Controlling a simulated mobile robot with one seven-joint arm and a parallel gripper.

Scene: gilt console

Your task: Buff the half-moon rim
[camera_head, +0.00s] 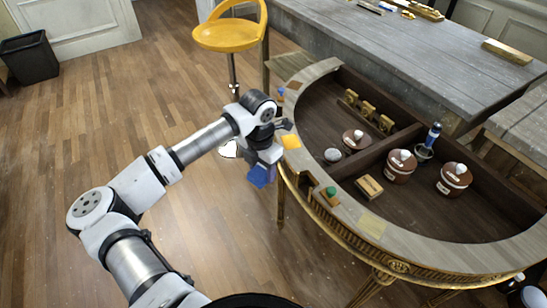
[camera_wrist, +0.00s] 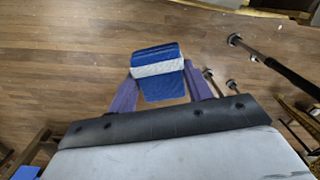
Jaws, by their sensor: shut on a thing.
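The half-moon console's pale wooden rim (camera_head: 425,254) curves around its dark inside in the head view. My gripper (camera_head: 262,163) is just left of the rim, outside its curved edge. It is shut on a blue block (camera_head: 260,177), which hangs in front of the floor, apart from the rim as far as I can see. In the wrist view the blue block (camera_wrist: 158,88) has a white band across it and sits between two purple fingers. Yellow patches lie on the rim, one (camera_head: 290,142) near my gripper and another (camera_head: 371,225) at the front.
Inside the console are brown lidded pots (camera_head: 401,169), a grey round piece (camera_head: 332,155), a wooden block (camera_head: 370,187) and a blue-topped bottle (camera_head: 432,135).

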